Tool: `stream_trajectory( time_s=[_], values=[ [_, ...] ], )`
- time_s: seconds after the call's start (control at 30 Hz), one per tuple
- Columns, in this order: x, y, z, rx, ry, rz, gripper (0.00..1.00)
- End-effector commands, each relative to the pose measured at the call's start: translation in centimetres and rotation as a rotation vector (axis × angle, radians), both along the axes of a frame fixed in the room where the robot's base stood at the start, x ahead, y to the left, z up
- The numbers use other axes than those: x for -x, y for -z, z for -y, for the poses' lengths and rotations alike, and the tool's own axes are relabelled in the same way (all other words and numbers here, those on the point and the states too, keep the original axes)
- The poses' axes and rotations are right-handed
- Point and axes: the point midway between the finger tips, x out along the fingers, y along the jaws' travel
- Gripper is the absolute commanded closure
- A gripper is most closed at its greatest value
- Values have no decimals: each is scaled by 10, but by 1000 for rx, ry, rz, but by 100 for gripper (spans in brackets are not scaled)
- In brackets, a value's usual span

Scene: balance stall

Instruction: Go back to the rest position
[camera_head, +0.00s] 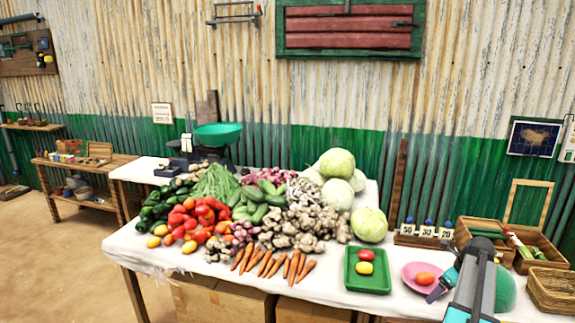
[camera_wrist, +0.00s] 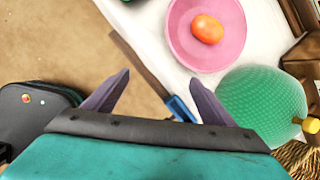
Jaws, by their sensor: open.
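My gripper (camera_head: 437,291) is at the right front of the white-covered table (camera_head: 330,285), close to a pink plate (camera_head: 411,278). In the wrist view its two purple fingers (camera_wrist: 160,75) are spread apart with nothing held between them. The pink plate (camera_wrist: 226,52) with one orange-red tomato (camera_wrist: 207,29) lies beyond the right finger. The tomato (camera_head: 425,278) also shows in the head view. My arm hides part of the table's right front.
A green dome-shaped thing (camera_wrist: 262,105) with a yellow knob is right beside the right finger. A brown bar with a blue end (camera_wrist: 181,108) shows between the fingers. A green tray (camera_head: 367,285) holds two tomatoes. Bare floor (camera_head: 60,240) lies at the left.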

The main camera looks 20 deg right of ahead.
Motion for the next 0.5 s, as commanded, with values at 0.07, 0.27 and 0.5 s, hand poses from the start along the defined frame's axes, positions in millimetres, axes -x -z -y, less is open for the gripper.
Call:
stream_trajectory(
  time_s=[0.07, 0.27, 0.5],
  values=[
    [-14, 8, -23, 17, -89, -13, 23],
    [-51, 33, -87, 80, -373, -50, 23],
    [-83, 59, -162, 149, -710, -85, 23]
  ],
)
